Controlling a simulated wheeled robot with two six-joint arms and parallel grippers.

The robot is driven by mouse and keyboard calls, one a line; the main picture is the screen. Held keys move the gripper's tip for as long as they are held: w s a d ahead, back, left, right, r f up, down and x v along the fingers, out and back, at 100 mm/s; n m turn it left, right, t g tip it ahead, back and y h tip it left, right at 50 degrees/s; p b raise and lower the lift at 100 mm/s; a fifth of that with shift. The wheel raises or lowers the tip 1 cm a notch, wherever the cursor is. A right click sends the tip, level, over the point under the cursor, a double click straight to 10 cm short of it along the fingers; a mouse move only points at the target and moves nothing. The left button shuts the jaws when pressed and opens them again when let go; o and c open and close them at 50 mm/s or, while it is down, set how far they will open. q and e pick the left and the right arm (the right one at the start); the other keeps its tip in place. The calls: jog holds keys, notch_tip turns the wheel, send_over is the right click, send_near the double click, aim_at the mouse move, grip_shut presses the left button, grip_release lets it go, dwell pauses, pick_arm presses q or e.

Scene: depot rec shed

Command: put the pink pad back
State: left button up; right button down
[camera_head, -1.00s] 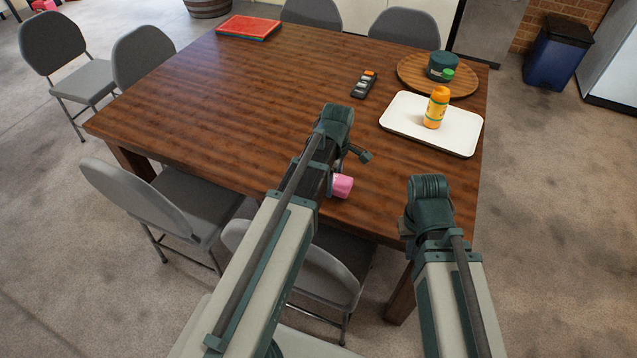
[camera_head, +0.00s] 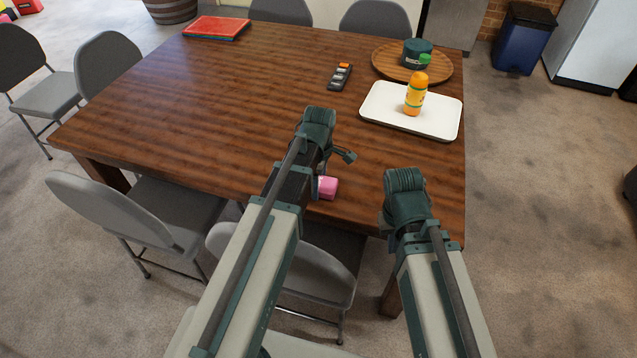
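A small pink block-like thing (camera_head: 328,187), which I take for the pink pad, shows near the front edge of the wooden table (camera_head: 215,100). My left arm partly hides it; I cannot tell if it rests on the table or is held. My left gripper (camera_head: 343,156) is over the table's front part, just above the pink thing in the picture. Its fingers are mostly hidden behind the wrist. My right gripper (camera_head: 386,222) is at the table's front right edge, with its fingers hidden under the wrist.
A white tray (camera_head: 385,108) carries an orange bottle (camera_head: 415,94). Behind it a round wooden board (camera_head: 388,66) holds a dark green tub (camera_head: 416,52). A dark remote (camera_head: 340,77) and red-and-blue flat items (camera_head: 217,27) lie farther back. Grey chairs (camera_head: 115,220) line the table. The table's left middle is clear.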

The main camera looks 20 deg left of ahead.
pick_arm(q)
jog(key=shift+o, duration=1.4)
jog(key=shift+r, duration=0.1)
notch_tip(320, 180, up, 12)
jog(key=p, duration=1.2)
jog(key=s+m, duration=0.8)
jog(key=m, duration=0.9)
jog(key=s+d+m+y, duration=0.1)
jog(key=s+d+m, duration=0.3)
jog(key=d, duration=0.6)
jog(key=shift+s+d+r, duration=0.15)
jog(key=shift+s+d, duration=0.1)
jog(key=shift+s, duration=0.9)
